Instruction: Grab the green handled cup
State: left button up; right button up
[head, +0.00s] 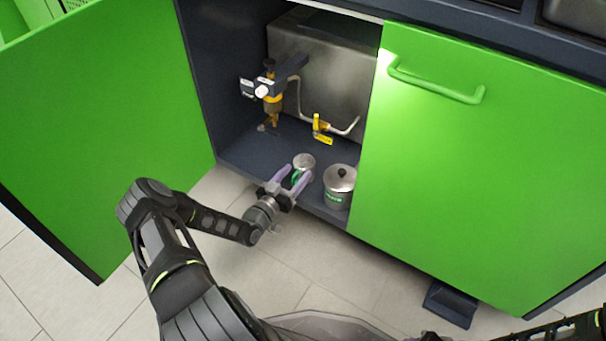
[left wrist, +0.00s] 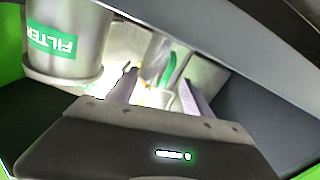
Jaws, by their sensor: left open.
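A small metal cup (head: 304,161) with a green handle (head: 295,177) stands on the cabinet floor near its front edge. My left gripper (head: 293,176) is open, with its two pale purple fingers pointing at the cup, one on each side of the green handle. In the left wrist view the green handle (left wrist: 168,70) shows between the fingers (left wrist: 160,92). I cannot tell whether the fingers touch it. The cup's lower part is partly hidden by the gripper. My right gripper is not in view.
A lidded metal canister (head: 340,187) with a green label stands right of the cup; its label reads FILTER in the left wrist view (left wrist: 68,50). A yellow-handled valve (head: 322,131) and a pump fitting (head: 270,95) are behind. Green doors flank the opening, the left one (head: 100,110) swung open.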

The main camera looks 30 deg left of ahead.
pick_arm(q)
jog(key=shift+c, duration=0.6)
grip_shut()
dwell(0.4)
dwell(0.8)
